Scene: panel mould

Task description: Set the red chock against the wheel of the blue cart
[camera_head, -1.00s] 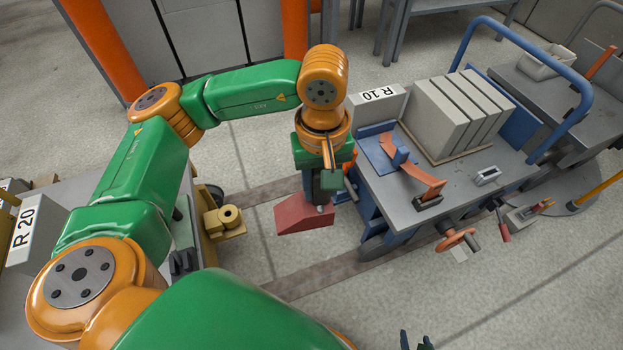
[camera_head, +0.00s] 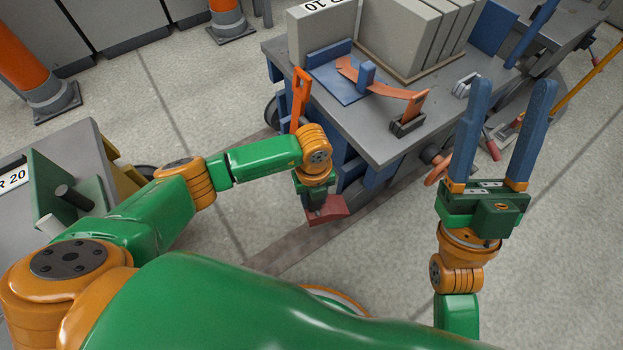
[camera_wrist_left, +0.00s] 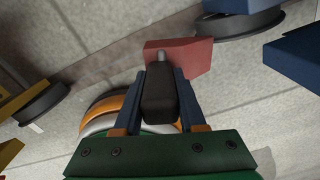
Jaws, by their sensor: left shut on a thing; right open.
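The red chock (camera_head: 328,210) hangs under my left gripper (camera_head: 315,198), low beside the near left corner of the blue cart (camera_head: 372,135). In the left wrist view, my left gripper (camera_wrist_left: 165,85) is shut on the black grip (camera_wrist_left: 158,100) of the red chock (camera_wrist_left: 185,58). The chock's right end is close to a dark wheel (camera_wrist_left: 240,22) under a blue bracket; I cannot tell whether they touch. In the head view another cart wheel (camera_head: 271,112) shows at the far left corner. My right gripper (camera_head: 511,95) is open and empty, fingers up.
The cart top carries grey slabs (camera_head: 425,30), a blue plate with an orange strip (camera_head: 385,88) and an R 10 block. An orange handle (camera_head: 299,98) stands at its left edge. A grey R 20 cart (camera_head: 95,150) is at left. Floor between the carts is clear.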

